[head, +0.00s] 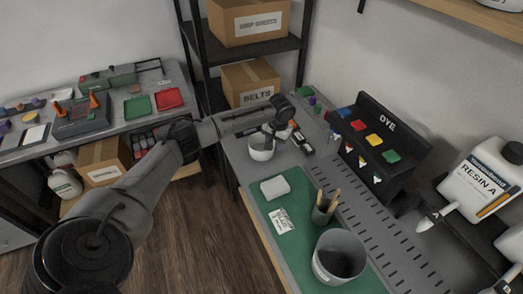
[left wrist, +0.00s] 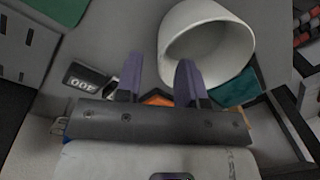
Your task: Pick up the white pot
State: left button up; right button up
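The white pot (head: 261,150) stands on the grey workbench, near its left edge, in the head view. In the left wrist view the white pot (left wrist: 246,42) fills the upper right, with its open mouth facing the camera. My left gripper (head: 270,136) is just above and beside the pot's rim. In the left wrist view its two purple-grey fingers (left wrist: 158,78) are apart with nothing held between them. The right-hand finger overlaps the pot's near rim; I cannot tell whether it touches. My right gripper is not in view.
A green mat (head: 261,201) holds a white block (head: 275,187), a brush cup (head: 323,211) and a larger pale bucket (head: 338,278). A black dye rack (head: 375,163) stands right. Small dark labelled items (head: 301,140) lie close to the pot. A shelf with boxes (head: 250,83) is behind.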

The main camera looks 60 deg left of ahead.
aim_at(271, 156)
pick_arm(q)
jog(key=shift+s+a+f+b, duration=0.15)
jog(key=shift+f+b, duration=0.1)
jog(key=shift+f, duration=0.6)
jog(key=shift+a+f+b, duration=0.15)
jog(key=shift+f+b, duration=0.15)
jog(key=shift+f, duration=0.6)
jog(key=shift+s+a+f+b, duration=0.15)
jog(key=shift+f+b, duration=0.1)
jog(key=shift+f, duration=0.6)
grip_shut()
jog(key=shift+r, duration=0.1)
